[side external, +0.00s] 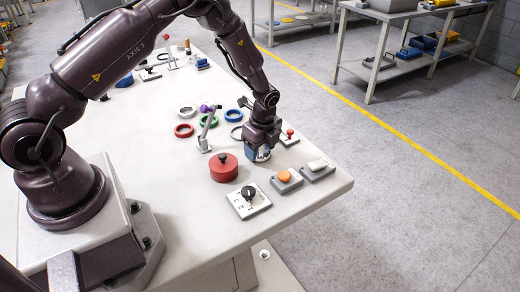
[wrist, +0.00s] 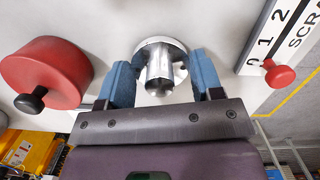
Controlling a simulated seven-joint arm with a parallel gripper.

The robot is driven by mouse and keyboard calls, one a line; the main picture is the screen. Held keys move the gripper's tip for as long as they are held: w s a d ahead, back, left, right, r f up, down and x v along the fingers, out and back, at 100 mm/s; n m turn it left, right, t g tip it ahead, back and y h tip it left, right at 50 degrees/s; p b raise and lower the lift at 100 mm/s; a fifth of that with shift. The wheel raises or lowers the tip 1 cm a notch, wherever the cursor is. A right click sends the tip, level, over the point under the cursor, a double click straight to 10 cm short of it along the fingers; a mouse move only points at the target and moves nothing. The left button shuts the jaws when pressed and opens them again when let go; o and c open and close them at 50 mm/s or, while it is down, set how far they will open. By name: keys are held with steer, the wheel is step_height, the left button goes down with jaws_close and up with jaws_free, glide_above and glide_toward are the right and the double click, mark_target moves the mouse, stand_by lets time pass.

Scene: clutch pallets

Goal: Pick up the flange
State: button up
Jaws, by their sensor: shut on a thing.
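The flange (wrist: 160,66) is a shiny silver piece with a round disc and a narrower hub, seen at the top middle of the wrist view. In the side external view my gripper (side external: 259,154) points down low over the front right part of the table, where the flange is mostly hidden behind the fingers. I cannot tell whether the flange touches the table.
A red cylinder with a black knob (side external: 223,168) stands close by. Coloured rings (side external: 208,122) lie farther back.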

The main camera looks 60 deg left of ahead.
step_height(320, 180, up, 3)
steer(key=shift+f, duration=0.15)
steer(key=s+d+r, duration=0.3)
steer(key=s+r, duration=1.1)
steer(key=r, duration=0.1)
steer(key=w+a, duration=1.5)
steer(key=f, duration=1.1)
steer(key=shift+s+d, duration=0.15)
steer(key=shift+d, duration=0.2)
steer(key=shift+f, duration=3.05)
steer(key=shift+f, duration=0.35)
